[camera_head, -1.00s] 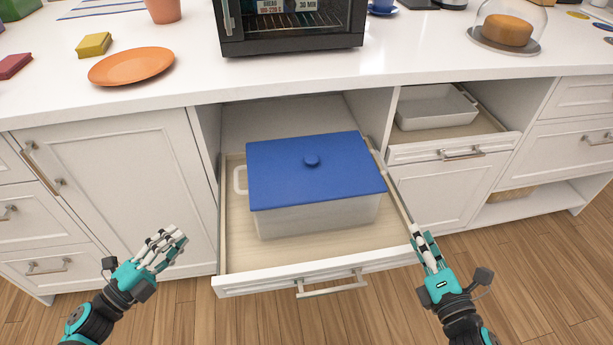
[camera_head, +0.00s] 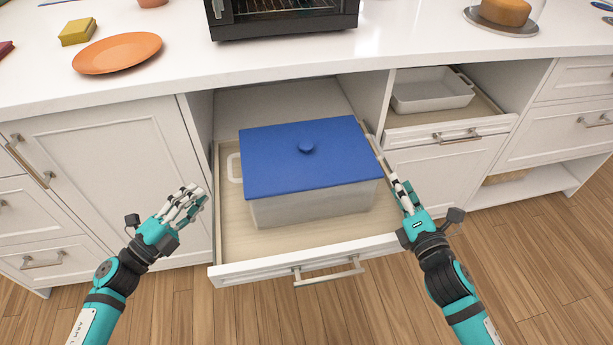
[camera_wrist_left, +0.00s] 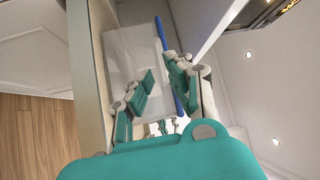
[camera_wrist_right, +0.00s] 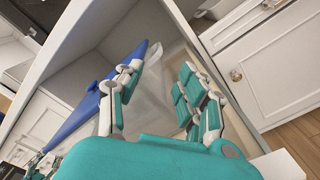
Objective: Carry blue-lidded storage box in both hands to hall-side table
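The storage box (camera_head: 315,205) has clear walls, a white side handle (camera_head: 234,168) and a blue lid (camera_head: 290,165) with a round knob. It sits in the pulled-out drawer (camera_head: 240,245). My left gripper (camera_head: 188,203) is open and empty, left of the drawer, apart from the box. My right gripper (camera_head: 402,190) is by the drawer's right wall, close to the box's right side; its fingers are apart in the right wrist view (camera_wrist_right: 160,95). The box also shows beyond the fingers in the left wrist view (camera_wrist_left: 130,55). The hall-side table is not identifiable.
A smaller drawer at right is open, with a white dish (camera_head: 432,92) in it. On the counter (camera_head: 180,75) stand an orange plate (camera_head: 118,52), a yellow sponge (camera_head: 78,32), an oven (camera_head: 282,15) and a covered cake (camera_head: 503,12). The wooden floor in front is clear.

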